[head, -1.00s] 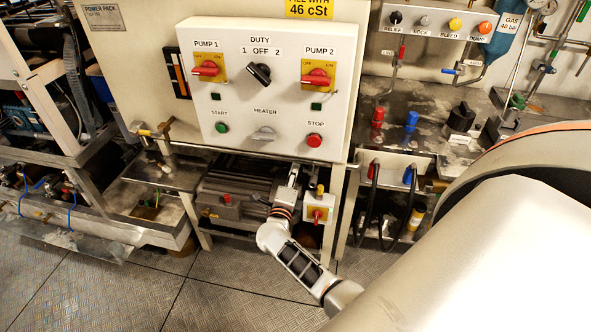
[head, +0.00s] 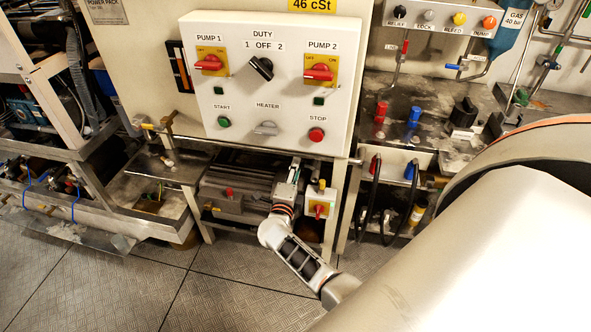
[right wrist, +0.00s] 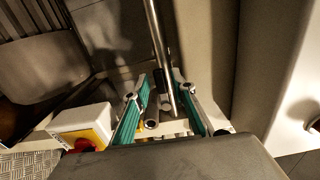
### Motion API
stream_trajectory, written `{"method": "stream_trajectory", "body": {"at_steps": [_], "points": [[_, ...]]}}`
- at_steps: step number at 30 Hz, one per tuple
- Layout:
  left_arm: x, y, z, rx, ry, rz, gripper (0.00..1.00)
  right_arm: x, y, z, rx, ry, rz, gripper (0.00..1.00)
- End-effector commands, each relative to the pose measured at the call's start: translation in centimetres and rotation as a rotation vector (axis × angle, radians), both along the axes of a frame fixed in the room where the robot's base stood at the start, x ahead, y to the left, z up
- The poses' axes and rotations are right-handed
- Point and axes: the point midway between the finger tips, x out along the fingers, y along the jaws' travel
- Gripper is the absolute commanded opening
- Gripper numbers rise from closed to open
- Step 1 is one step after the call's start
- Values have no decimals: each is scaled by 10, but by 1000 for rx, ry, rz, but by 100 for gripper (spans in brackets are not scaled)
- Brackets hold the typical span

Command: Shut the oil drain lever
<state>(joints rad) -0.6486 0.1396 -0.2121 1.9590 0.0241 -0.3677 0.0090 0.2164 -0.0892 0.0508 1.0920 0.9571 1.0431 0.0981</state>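My right gripper (head: 293,172) is low under the control panel, beside the small red-and-yellow switch box (head: 320,204). In the right wrist view the right gripper (right wrist: 164,112) shows two teal-sided fingers standing apart. A slim grey rod (right wrist: 158,50) runs down between them in the picture, beside a short dark-ended tube (right wrist: 152,122). I cannot tell whether either is the oil drain lever, or whether a finger touches them. No lever is clearly readable as the oil drain in the head view; the gripper and the panel hide part of that area. My left gripper is not in view.
The white control panel (head: 230,135) overhangs the gripper. The switch box also shows in the right wrist view (right wrist: 82,124), close left of the fingers. A metal leg (head: 350,205) and hanging black hoses (head: 370,205) stand to the right. The plate floor (head: 130,285) is clear in front.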

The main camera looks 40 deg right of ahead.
Motion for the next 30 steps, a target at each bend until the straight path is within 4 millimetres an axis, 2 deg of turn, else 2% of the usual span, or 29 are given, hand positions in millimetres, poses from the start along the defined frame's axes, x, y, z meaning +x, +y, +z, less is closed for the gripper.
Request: {"method": "stream_trajectory", "body": {"at_steps": [11,24,30], "points": [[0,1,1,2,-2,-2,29,-2,2,-1,1,1,0,29],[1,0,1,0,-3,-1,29,-41,48,-1,2,1,0,29],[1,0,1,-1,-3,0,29,-49,57,0,0,0,0,29]]}}
